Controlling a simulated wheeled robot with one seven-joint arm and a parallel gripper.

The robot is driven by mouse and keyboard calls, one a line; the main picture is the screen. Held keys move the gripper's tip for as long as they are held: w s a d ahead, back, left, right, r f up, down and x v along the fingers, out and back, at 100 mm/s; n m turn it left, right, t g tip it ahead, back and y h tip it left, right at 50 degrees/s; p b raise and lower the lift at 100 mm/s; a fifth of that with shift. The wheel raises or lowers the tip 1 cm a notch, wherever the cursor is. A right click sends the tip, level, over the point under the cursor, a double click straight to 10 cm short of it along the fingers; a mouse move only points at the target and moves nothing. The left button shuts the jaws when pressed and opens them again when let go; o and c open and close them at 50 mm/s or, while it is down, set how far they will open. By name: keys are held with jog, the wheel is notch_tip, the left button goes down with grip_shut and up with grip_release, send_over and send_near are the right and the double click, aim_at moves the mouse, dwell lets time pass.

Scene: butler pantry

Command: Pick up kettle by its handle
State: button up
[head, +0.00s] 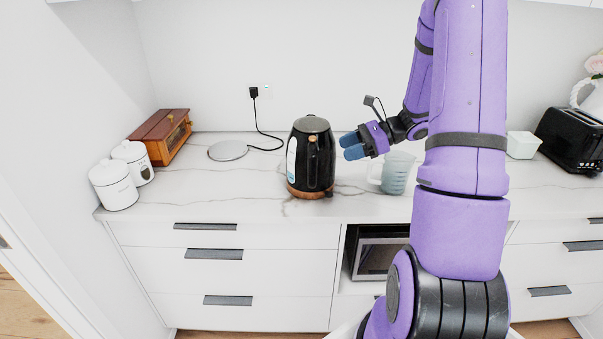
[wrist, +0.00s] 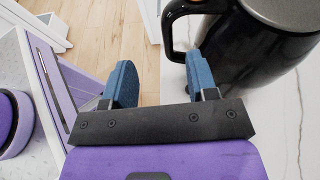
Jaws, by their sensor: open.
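The black kettle (head: 300,165) with a copper-coloured base stands upright on the marble counter (head: 245,192). Its handle (head: 313,158) faces the front in the head view. My gripper (head: 352,146) is just right of the kettle, with blue fingers apart and nothing held. In the wrist view the kettle (wrist: 262,50) fills the upper right. Its looped handle (wrist: 169,30) appears ahead of the gap between my fingertips (wrist: 158,68), nearer the right finger. That finger overlaps the handle's opening in the picture; I cannot tell whether they touch.
A round power base (head: 228,150) with a cord lies left of the kettle. White canisters (head: 113,186), a wooden box (head: 160,135) and a black toaster (head: 572,140) are farther off. The counter front-left is clear.

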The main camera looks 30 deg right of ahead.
aim_at(313, 160)
jog(key=shift+m+t, duration=0.4)
jog(key=shift+m, duration=0.2)
jog(key=shift+d+f+x, duration=0.1)
jog(key=shift+f+x, duration=0.05)
jog(key=shift+x, duration=1.65)
jog(key=shift+d+f+x, duration=0.1)
jog(key=shift+f+x, duration=0.05)
jog(key=shift+x, duration=1.6)
jog(key=shift+d+f+x, duration=0.1)
jog(key=shift+f+x, duration=0.05)
jog(key=shift+x, duration=1.65)
jog(key=shift+w, duration=0.1)
grip_shut()
jog(key=shift+r, duration=0.1)
